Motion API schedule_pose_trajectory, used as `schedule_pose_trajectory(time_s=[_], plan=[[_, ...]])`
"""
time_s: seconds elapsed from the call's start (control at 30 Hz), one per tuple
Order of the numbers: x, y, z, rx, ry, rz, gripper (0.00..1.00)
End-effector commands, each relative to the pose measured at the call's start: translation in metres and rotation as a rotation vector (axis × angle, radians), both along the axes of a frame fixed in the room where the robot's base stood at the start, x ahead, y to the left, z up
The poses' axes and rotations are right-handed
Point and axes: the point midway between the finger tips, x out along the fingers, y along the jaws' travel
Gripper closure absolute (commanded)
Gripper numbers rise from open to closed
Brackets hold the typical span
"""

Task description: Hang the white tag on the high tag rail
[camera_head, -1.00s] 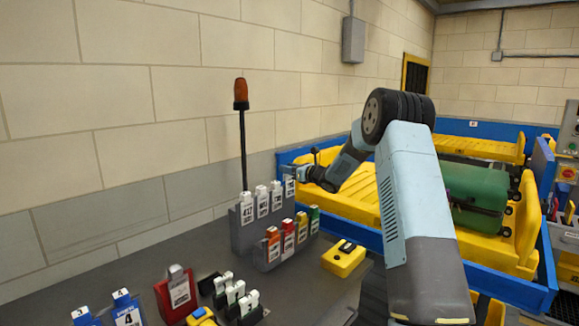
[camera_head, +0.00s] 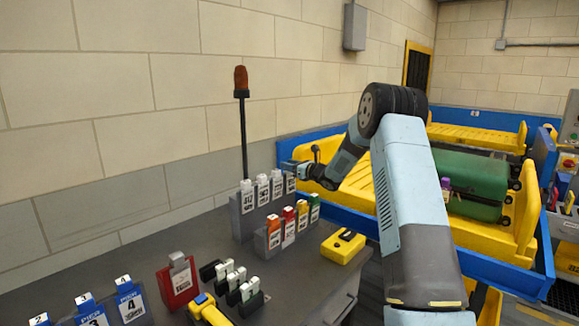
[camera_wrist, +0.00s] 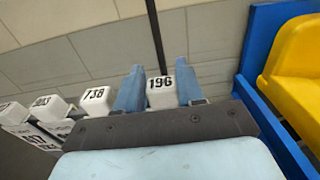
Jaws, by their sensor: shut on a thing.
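The white tag (camera_wrist: 160,90), marked 196 in the wrist view, is between the two blue fingers of my gripper (camera_wrist: 159,88), which is shut on it. In the head view the tag (camera_head: 290,184) is at the right end of the row of white tags on the high tag rail (camera_head: 238,222). It looks upright and in line with its neighbours; its lower end is partly hidden, so I cannot tell whether it rests on the rail. The white tag marked 738 (camera_wrist: 97,97) stands just left of my gripper. My gripper (camera_head: 291,168) shows small in the head view.
A lower rail with orange, red, yellow and green tags (camera_head: 274,236) stands in front. A lamp pole (camera_head: 243,140) rises close behind. A yellow device (camera_head: 342,247) lies on the grey counter (camera_head: 290,290). A blue-framed conveyor with a green suitcase (camera_head: 475,178) is to the right.

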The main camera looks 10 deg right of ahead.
Motion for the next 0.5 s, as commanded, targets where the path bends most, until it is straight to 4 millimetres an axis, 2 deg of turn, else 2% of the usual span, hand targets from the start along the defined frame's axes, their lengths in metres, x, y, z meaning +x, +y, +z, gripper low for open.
schedule_pose_trajectory(time_s=[0.1,0.13,0.4,0.5], plan=[[0.0000,-0.0004,0.0002,0.000,0.000,0.000,0.93],[0.0000,-0.0004,0.0002,0.000,0.000,0.000,0.59],[0.0000,-0.0009,0.0003,0.000,0.000,-0.001,0.34],[0.0001,-0.0009,0.0002,0.000,0.000,-0.001,0.32]])
